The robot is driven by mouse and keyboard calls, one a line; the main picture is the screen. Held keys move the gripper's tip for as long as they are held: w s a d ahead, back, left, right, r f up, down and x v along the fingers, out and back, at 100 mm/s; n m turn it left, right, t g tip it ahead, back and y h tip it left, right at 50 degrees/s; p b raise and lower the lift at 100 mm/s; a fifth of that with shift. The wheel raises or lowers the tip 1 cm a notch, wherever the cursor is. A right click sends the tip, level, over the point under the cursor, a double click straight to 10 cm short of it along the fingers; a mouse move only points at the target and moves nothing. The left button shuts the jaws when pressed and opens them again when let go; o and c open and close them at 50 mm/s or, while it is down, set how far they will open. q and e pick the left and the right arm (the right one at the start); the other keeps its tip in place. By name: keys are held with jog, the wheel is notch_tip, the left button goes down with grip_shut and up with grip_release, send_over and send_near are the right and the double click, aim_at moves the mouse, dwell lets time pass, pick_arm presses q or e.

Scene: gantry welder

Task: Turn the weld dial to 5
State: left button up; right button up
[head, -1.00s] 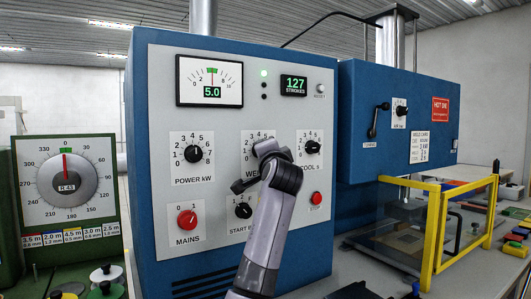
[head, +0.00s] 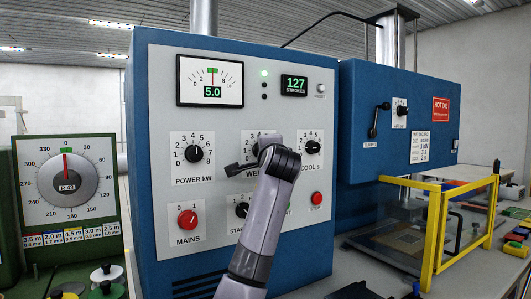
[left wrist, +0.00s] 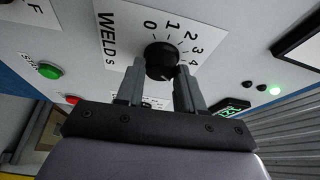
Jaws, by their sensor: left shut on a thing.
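The weld dial (left wrist: 161,58) is a round black knob on the light grey panel, with WELD s printed beside it. In the left wrist view its numbers 0 to 4 show; the rest of the scale is hidden, and I cannot read its pointer. My left gripper (left wrist: 161,77) has its two grey fingers on either side of the knob and is shut on it. In the head view my left gripper (head: 258,158) and wrist cover most of the weld dial. My right gripper is not in view.
The power dial (head: 194,154) is left of the weld dial and the cool dial (head: 312,147) is right. A yellow guard frame (head: 437,215) stands at the right.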

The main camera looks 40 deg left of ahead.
pick_arm(q)
jog(key=o, duration=1)
jog(key=shift+o, duration=0.2)
jog(key=b+v, duration=0.2)
jog(key=v, duration=0.5)
jog(key=shift+d+f, duration=0.1)
